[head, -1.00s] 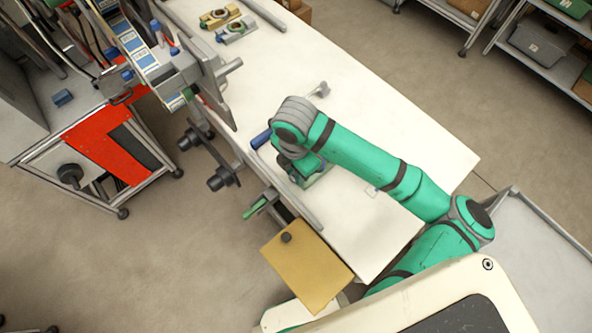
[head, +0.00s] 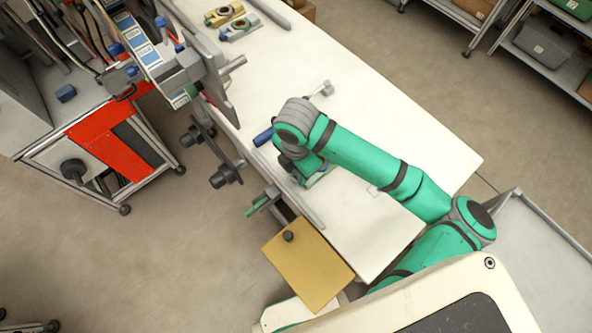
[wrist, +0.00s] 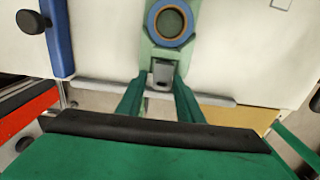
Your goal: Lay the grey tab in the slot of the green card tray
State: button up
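The green card tray (wrist: 151,46) lies on the white table, with a blue-rimmed ring on it. In the head view the tray (head: 320,177) is mostly hidden under my arm. The small grey tab (wrist: 162,73) shows at the tray's near end, over or in the slot; I cannot tell how fully it is seated. My gripper (wrist: 161,80) has its two dark green fingers on either side of the tab. Narrow gaps seem to show between fingers and tab, so it looks open. In the head view the fingertips are hidden by my wrist.
A yellow tray (head: 224,14) and a grey tray (head: 240,28) lie at the table's far end. A blue-handled tool (head: 262,137) lies close left of my wrist. A grey rail (head: 301,203) runs along the left table edge. The table's right side is clear.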

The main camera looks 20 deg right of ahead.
aim_at(296, 176)
jog(key=shift+s, duration=0.1)
notch_tip(296, 176, up, 13)
dwell(0.5)
dwell(0.7)
